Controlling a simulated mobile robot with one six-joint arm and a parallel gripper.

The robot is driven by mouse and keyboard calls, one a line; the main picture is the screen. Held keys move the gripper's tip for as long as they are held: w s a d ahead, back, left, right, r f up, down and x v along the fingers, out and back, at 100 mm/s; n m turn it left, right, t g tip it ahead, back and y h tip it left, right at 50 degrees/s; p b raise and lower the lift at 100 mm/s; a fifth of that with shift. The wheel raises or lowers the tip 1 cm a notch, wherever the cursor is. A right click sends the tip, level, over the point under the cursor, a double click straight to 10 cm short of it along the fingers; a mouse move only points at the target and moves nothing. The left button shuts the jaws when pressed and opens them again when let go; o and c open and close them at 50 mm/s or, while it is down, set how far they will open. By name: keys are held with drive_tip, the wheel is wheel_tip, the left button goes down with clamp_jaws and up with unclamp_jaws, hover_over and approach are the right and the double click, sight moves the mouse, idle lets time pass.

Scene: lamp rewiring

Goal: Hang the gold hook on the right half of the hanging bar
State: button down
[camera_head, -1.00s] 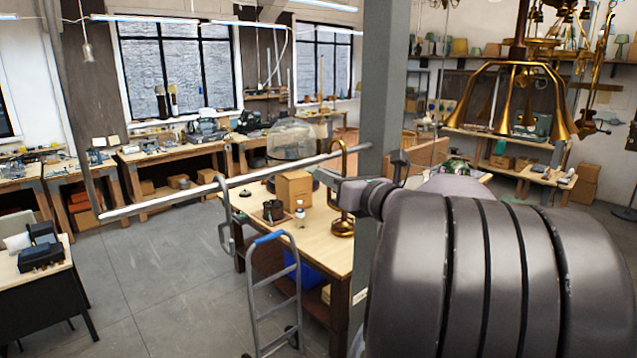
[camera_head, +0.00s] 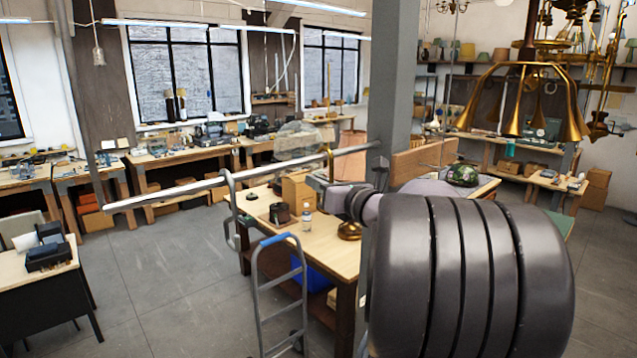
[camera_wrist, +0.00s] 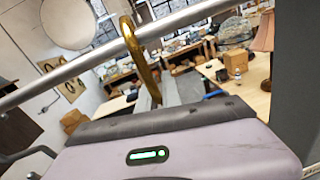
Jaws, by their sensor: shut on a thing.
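The silver hanging bar (camera_head: 205,187) runs from the lower left up to the grey pillar in the head view. It crosses the upper part of the wrist view (camera_wrist: 62,77). The gold hook (camera_head: 330,162) is upright at the bar's right half. Its curved top rises slightly above the bar. In the wrist view the hook (camera_wrist: 143,63) crosses in front of the bar, with its bend above it. I cannot tell whether it rests on the bar. My gripper (camera_head: 322,183) is shut on the hook's lower part, just below the bar; its fingertips are mostly hidden.
The grey pillar (camera_head: 396,90) stands close to the bar's right end. A wooden table (camera_head: 315,245) with a cardboard box (camera_head: 298,188) lies below. A gold chandelier (camera_head: 530,100) hangs at the right.

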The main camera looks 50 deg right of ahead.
drive_tip(key=c, duration=1.5)
unclamp_jaws()
drive_tip(key=shift+o, duration=0.2)
drive_tip(key=b+v, duration=0.3)
drive_tip(key=v, duration=1.4)
drive_tip(key=shift+s+b, duration=0.2)
drive_tip(key=shift+b, duration=0.1)
drive_tip(key=shift+a, duration=0.1)
